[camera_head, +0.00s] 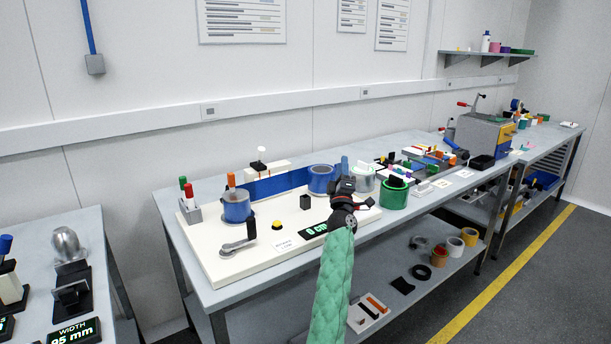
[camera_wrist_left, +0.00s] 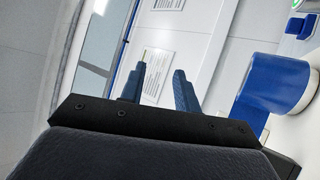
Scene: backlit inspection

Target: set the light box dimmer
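No light box or dimmer can be told for certain in either view. My left gripper (camera_head: 347,168) is above the right part of a white panel (camera_head: 215,250) on the bench, at the end of my green-sleeved arm. In the left wrist view its two blue fingers (camera_wrist_left: 160,88) stand apart with nothing between them, so it is open. The panel carries a crank handle (camera_head: 238,243), a yellow button (camera_head: 276,226), a small black block (camera_head: 305,202) and a display (camera_head: 312,230) partly hidden by my arm. My right gripper is out of view.
Blue rolls (camera_head: 236,206) (camera_head: 321,180) stand on the panel; one shows beside the gripper in the wrist view (camera_wrist_left: 278,82). A green roll (camera_head: 394,195) stands right of my gripper. A grey box (camera_head: 480,134) is farther right. A left bench holds a width display (camera_head: 75,334).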

